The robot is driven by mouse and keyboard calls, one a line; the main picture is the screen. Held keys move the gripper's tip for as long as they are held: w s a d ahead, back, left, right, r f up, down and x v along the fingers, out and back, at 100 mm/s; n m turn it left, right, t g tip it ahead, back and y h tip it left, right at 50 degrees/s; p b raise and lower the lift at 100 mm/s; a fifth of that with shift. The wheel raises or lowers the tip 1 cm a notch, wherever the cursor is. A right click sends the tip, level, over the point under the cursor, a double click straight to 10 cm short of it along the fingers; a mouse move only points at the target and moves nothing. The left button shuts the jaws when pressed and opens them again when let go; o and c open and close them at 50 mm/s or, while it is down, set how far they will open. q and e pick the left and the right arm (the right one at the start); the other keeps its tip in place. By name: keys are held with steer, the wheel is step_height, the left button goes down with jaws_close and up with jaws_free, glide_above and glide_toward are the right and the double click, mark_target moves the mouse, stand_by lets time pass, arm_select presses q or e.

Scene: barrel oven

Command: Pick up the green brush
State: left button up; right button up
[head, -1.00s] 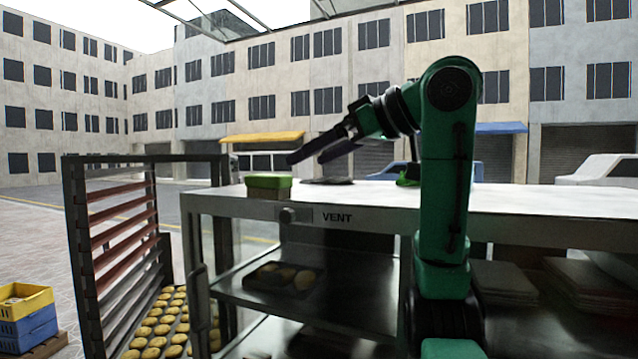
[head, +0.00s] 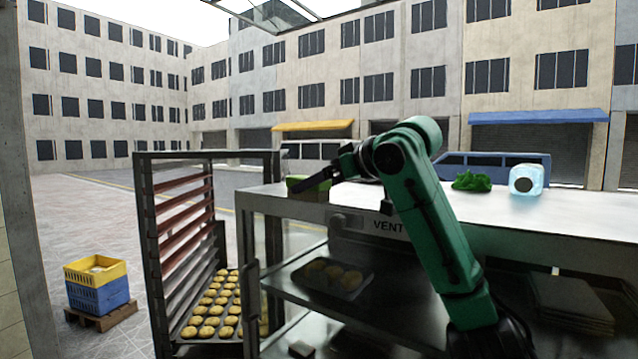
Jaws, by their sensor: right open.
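My left gripper is not in view.
A crumpled green cloth (head: 472,181) and a clear container (head: 526,180) sit farther right on the top. A tall rack (head: 150,255) with trays of buns stands at the left. Below the top, a shelf holds a bun tray (head: 322,279). Stacked crates (head: 98,292) sit on the ground.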

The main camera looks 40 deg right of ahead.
steer(key=shift+a, duration=0.2)
steer(key=c, duration=0.3)
steer(key=shift+s+d, duration=0.1)
steer(key=shift+d, duration=0.15)
jaws_close()
